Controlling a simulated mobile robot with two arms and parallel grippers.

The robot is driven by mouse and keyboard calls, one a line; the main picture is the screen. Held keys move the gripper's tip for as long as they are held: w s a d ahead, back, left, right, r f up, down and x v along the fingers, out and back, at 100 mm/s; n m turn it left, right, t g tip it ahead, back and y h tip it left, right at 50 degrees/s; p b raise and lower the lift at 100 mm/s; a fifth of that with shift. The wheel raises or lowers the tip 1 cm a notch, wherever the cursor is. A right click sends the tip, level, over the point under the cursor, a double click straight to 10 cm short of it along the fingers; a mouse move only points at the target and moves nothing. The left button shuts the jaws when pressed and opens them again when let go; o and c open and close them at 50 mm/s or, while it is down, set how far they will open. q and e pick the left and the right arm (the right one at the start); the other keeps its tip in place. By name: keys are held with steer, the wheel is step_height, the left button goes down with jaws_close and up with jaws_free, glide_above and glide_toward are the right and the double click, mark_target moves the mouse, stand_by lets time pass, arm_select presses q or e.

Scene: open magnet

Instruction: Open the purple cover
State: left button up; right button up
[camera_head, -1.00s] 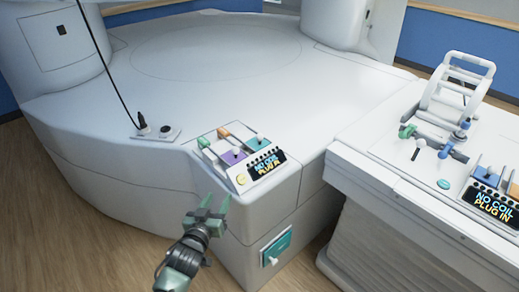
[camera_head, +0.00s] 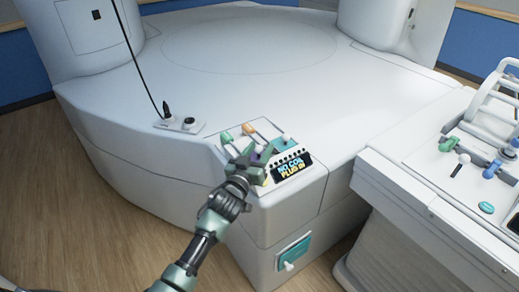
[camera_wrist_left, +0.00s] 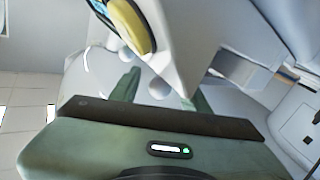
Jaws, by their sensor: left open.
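The purple cover (camera_head: 260,157) is on the small control panel at the front corner of the white machine, between an orange-topped slot and a teal one in the head view. It is mostly hidden behind my left gripper (camera_head: 254,153), which is open and reaches over the panel from the front. I cannot tell whether the fingers touch the cover. In the left wrist view, my two green fingers (camera_wrist_left: 163,93) are spread apart with nothing seen clamped between them. The purple cover is not recognisable there.
A display (camera_head: 292,166) reading "NO COIL PLUG IN" sits right of my gripper. A yellow button (camera_wrist_left: 130,25) shows in the wrist view. A white table (camera_head: 425,195) with a handled frame and levers stands at right. A teal hatch (camera_head: 294,252) is on the machine's front.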

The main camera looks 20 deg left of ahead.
arm_select(q)
steer(key=shift+r, duration=0.1)
jaws_close()
stand_by(1.4)
